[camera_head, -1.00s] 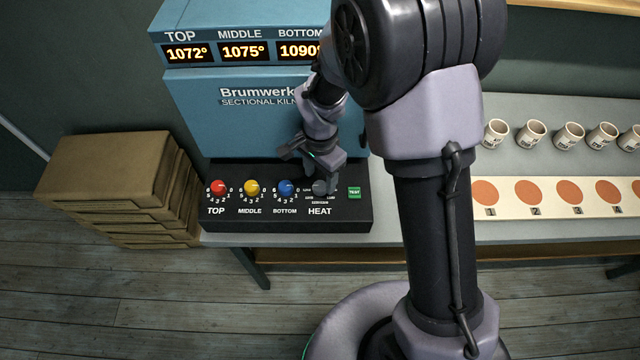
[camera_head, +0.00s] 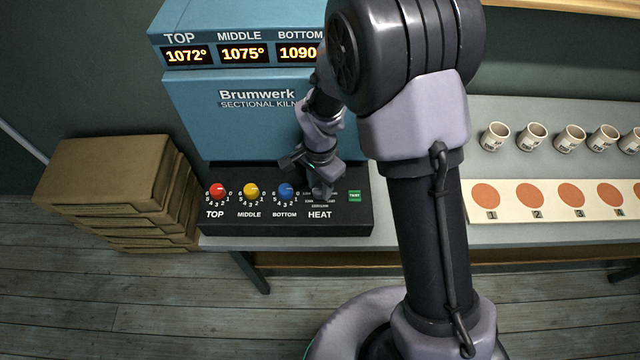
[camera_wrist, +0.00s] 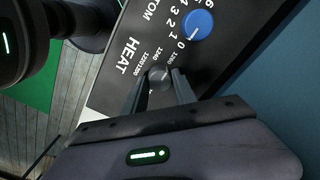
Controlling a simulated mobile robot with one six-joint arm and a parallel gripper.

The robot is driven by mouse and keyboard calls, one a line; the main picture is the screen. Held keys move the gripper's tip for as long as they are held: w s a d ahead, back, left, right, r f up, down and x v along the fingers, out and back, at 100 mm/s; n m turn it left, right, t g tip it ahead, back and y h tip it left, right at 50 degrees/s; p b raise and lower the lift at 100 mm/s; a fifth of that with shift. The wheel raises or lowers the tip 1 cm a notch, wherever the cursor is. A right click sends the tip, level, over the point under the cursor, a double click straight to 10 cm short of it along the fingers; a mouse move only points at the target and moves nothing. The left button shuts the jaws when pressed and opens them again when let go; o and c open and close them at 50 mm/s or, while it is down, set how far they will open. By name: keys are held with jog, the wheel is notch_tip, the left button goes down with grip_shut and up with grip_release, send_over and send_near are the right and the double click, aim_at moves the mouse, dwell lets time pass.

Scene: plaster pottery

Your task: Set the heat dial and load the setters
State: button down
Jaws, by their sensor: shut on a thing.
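My gripper (camera_head: 322,190) reaches down to the black control panel (camera_head: 345,215) in front of the blue kiln. White printed cups (camera_head: 531,134) stand in a row on the bench at right. A cream board (camera_head: 512,205) with numbered orange discs lies in front of them.
Red (camera_head: 217,191), yellow (camera_head: 251,191) and blue (camera_head: 286,191) knobs sit left of the heat dial. A green TEST button (camera_head: 355,196) is on its right. The kiln (camera_head: 230,125) stands close behind. Brown boards or boxes (camera_head: 110,185) are stacked at left.

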jog(key=shift+n, duration=0.3)
jog(key=n, duration=0.6)
jog(key=shift+n, duration=0.3)
jog(key=n, duration=0.6)
jog(key=shift+p, duration=0.4)
jog(key=shift+n, duration=0.4)
jog(key=c, duration=1)
grip_release()
